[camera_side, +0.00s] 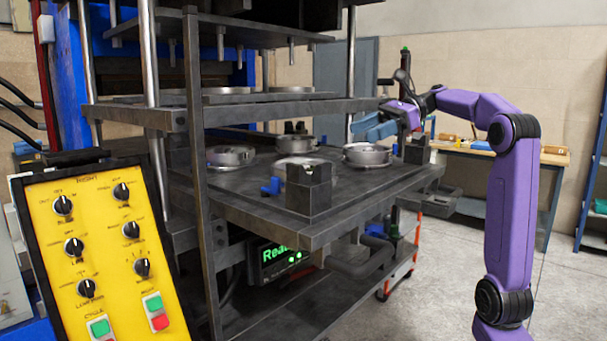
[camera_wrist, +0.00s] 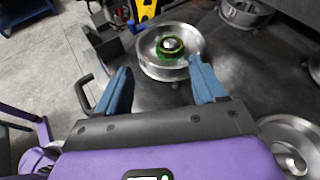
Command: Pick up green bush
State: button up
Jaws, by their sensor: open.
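The green bush (camera_wrist: 160,50) shows in the wrist view as a green ring around a shiny metal centre, inside a round metal mould (camera_wrist: 152,70). I cannot make the bush out in the side view. My gripper (camera_wrist: 160,66) is open and empty, its two blue fingers spread wide, with the mould and bush ahead of them. In the side view my gripper (camera_side: 374,128) is above the right part of the press plate, over a round metal mould (camera_side: 367,154).
Several other round moulds sit on the dark press plate (camera_side: 262,213), including one at left (camera_side: 231,155). A dark block (camera_side: 308,187) stands near its front edge. An upper plate (camera_side: 270,112) and posts stand left of my gripper. A yellow control panel (camera_side: 105,255) is at front left.

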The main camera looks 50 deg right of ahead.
jog(key=d+m, duration=0.2)
jog(key=d, duration=0.1)
send_near(310, 166)
jog(key=a, duration=0.1)
jog(key=w+a, duration=0.1)
jog(key=a, duration=0.1)
jog(key=w+a, duration=0.1)
jog(key=a, duration=0.1)
jog(key=shift+f, duration=0.4)
jog(key=shift+f+x, duration=0.2)
jog(key=shift+x, duration=1.1)
jog(key=shift+f+x, duration=0.15)
jog(key=shift+x, duration=1.15)
jog(key=shift+s+d, duration=0.1)
jog(key=shift+s, duration=0.1)
jog(key=c, duration=0.8)
